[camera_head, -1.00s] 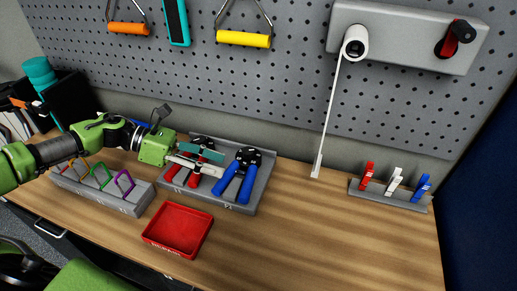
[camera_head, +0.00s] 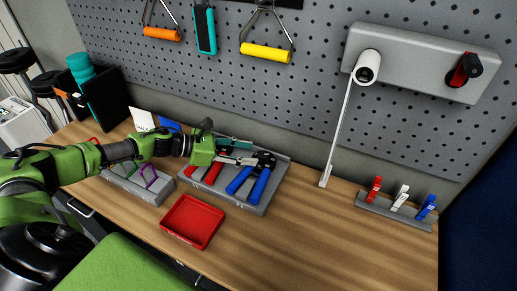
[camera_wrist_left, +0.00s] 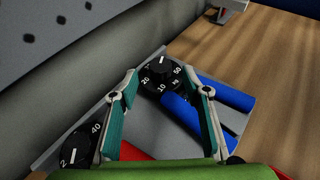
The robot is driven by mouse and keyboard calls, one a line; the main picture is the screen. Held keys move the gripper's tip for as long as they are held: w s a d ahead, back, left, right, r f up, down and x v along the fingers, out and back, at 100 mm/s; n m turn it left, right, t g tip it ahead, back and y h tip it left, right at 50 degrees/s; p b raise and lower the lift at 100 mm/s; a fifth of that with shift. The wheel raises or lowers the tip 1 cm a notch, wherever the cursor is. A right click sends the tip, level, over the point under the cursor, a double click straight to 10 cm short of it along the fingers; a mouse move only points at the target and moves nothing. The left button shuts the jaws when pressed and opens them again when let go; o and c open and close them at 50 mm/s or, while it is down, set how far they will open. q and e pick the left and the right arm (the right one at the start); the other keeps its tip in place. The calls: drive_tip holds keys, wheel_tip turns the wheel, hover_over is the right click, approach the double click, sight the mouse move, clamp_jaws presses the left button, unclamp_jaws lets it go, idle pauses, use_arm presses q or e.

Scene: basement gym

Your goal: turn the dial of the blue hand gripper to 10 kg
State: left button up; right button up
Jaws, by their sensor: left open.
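The blue hand gripper (camera_head: 256,185) lies on a grey tray (camera_head: 254,209). Its black dial (camera_wrist_left: 159,72) shows in the left wrist view with white numbers 20, 10 and 50 around a knob. The knob's white line points toward the top of the picture, away from the 10. My left gripper (camera_head: 248,153) is open, and its fingertips (camera_wrist_left: 160,78) stand on either side of the dial. Whether they touch it I cannot tell. The red hand gripper (camera_head: 212,174) lies to the left, and its dial (camera_wrist_left: 77,149) shows at lower left. My right gripper is not in view.
A red bin (camera_head: 192,222) stands in front of the tray. A grey holder with coloured clips (camera_head: 137,186) is to the left. A strip (camera_head: 337,130) hangs from a wall roll on the right, near a stand of clothespin-like clips (camera_head: 397,209). The table's right front is clear.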

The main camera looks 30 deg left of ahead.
sight(261, 155)
use_arm(q)
drive_tip(key=shift+p+x, duration=0.6)
drive_tip(key=shift+x, duration=1.55)
drive_tip(key=shift+f, duration=0.1)
drive_tip(key=shift+c, duration=0.3)
drive_tip(key=c, duration=1)
drive_tip(key=shift+c, duration=0.2)
drive_tip(key=shift+s+d+n+t+y, duration=0.1)
drive_tip(key=shift+n+t+y, duration=0.4)
drive_tip(key=shift+n, duration=0.1)
